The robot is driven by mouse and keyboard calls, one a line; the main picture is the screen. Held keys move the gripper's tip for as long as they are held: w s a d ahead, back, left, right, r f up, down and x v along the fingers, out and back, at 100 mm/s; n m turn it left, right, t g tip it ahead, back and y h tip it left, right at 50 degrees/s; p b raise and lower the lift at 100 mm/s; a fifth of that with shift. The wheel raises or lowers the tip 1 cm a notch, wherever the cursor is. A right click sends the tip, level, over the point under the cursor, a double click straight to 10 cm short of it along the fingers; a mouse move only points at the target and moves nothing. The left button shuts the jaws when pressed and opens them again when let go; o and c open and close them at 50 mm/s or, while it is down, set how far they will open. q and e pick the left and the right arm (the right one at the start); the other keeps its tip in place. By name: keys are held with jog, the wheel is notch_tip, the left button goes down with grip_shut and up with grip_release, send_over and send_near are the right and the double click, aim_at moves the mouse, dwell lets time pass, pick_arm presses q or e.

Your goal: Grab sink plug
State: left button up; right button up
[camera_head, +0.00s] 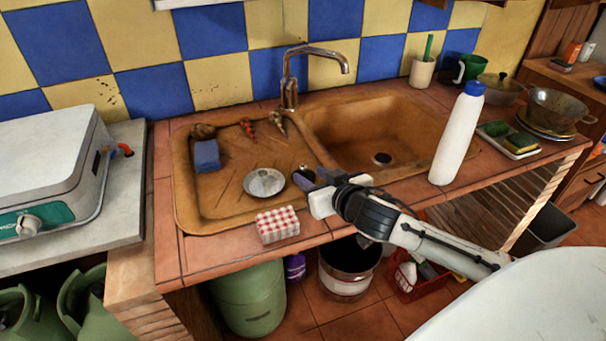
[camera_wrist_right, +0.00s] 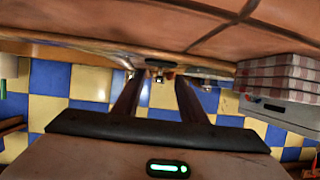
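My right gripper (camera_head: 314,180) is over the front edge of the sink's drainboard, its fingers pointing left in the head view. In the right wrist view its two fingers (camera_wrist_right: 157,84) are apart, with a gap between them. A small dark object with a metal part, which looks like the sink plug (camera_wrist_right: 158,68), shows ahead in that gap. In the head view the plug (camera_head: 303,172) is partly hidden beside the fingertips. I cannot tell whether a finger touches it. My left gripper is not in view.
A red checked sponge or box (camera_head: 278,225) stands on the counter's front edge, left of the gripper. A metal dish (camera_head: 264,183) lies on the drainboard (camera_head: 222,208). A white bottle (camera_head: 457,137) stands right of my arm. The sink basin (camera_head: 372,125) and tap (camera_head: 291,75) are behind.

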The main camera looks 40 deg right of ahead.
aim_at(305, 170)
jog(key=x, duration=0.5)
jog(key=shift+w+r, duration=0.15)
jog(key=shift+r, duration=0.15)
grip_shut()
